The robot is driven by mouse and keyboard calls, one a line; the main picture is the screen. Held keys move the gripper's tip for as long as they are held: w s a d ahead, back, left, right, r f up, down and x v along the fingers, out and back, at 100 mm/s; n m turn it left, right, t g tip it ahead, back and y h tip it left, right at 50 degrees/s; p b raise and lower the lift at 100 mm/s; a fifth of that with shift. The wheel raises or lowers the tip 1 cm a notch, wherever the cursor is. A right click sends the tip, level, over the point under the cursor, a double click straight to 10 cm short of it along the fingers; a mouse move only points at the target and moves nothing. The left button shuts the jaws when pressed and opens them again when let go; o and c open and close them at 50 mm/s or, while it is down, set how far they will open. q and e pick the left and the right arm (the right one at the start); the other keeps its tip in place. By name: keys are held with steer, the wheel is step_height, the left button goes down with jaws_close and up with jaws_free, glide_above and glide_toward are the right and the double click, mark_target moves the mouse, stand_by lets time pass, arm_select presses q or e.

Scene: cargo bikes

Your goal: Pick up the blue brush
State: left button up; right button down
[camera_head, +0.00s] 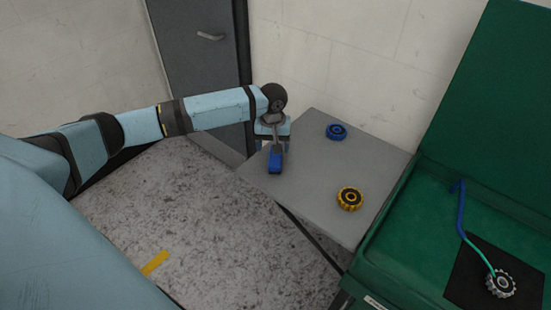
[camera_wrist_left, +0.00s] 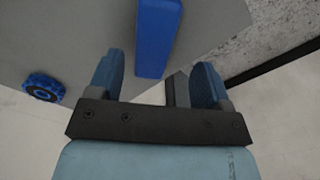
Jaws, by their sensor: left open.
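A blue, block-shaped thing (camera_head: 275,163), which looks to be the blue brush, is at the left part of the grey table top; no bristles show. My left gripper (camera_head: 272,140) is right above and behind it, pointing down. In the left wrist view the blue brush (camera_wrist_left: 156,38) runs up out of the frame, its near end between the two fingers of the open left gripper (camera_wrist_left: 157,80). Gaps show on both sides, so the fingers do not close on it. My right gripper is not in view.
A blue knobbed wheel (camera_head: 336,131) and a yellow one (camera_head: 349,199) lie on the grey table (camera_head: 310,180). A green box (camera_head: 400,265) stands at the right, with a bent blue-green tool (camera_head: 461,215) and a grey gear (camera_head: 500,283). A wall and a door (camera_head: 200,60) are behind.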

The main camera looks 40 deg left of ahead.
mark_target(276, 156)
arm_select(q)
steer(key=f, duration=0.5)
steer(key=shift+w+d, duration=0.2)
steer(key=shift+d, duration=0.1)
steer(key=shift+c, duration=0.2)
steer(key=c, duration=1)
